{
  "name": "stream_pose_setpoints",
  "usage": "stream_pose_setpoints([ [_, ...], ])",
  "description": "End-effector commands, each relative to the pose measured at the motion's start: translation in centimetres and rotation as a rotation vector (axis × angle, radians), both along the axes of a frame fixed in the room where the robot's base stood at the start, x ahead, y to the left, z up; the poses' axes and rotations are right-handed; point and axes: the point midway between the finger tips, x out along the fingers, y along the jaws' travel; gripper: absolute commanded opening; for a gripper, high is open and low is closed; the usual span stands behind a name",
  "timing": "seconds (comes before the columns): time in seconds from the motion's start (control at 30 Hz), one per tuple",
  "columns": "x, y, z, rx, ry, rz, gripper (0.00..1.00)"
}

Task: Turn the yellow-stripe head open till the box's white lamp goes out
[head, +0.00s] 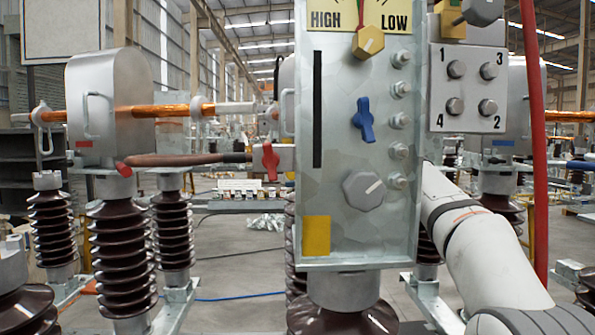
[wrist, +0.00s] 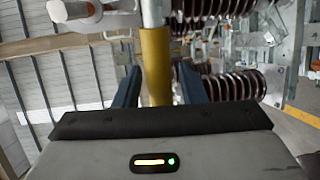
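The grey metal box (head: 355,130) with a yellow square patch (head: 316,235) stands in the middle of the head view. It bears a yellow knob (head: 368,42), a blue knob (head: 363,120) and a grey round knob (head: 363,190). I cannot make out a lit white lamp. My arm reaches behind the box, which hides my gripper in the head view. In the wrist view my gripper (wrist: 157,80) has its two dark blue fingers apart, either side of a yellow cylinder (wrist: 155,65) with a pale upper part. Narrow gaps seem to show beside it; contact is unclear.
A rounded housing with a red mark (head: 110,110) stands at left on ribbed brown insulators (head: 122,250). Another housing with a blue mark (head: 503,143) is at right. A side panel numbered 1 to 4 (head: 468,118) and a red upright pipe (head: 537,150) stand near my arm.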

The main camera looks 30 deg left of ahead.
Motion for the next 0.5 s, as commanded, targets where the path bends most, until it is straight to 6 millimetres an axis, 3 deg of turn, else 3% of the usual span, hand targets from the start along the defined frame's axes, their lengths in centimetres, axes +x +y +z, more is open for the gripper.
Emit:
stream_pose_setpoints([
  [0.43, -0.02, 0.02, -0.01, 0.000, 0.000, 0.001, 0.00],
  [0.5, -0.02, 0.02, -0.02, 0.000, 0.000, 0.001, 0.00],
])
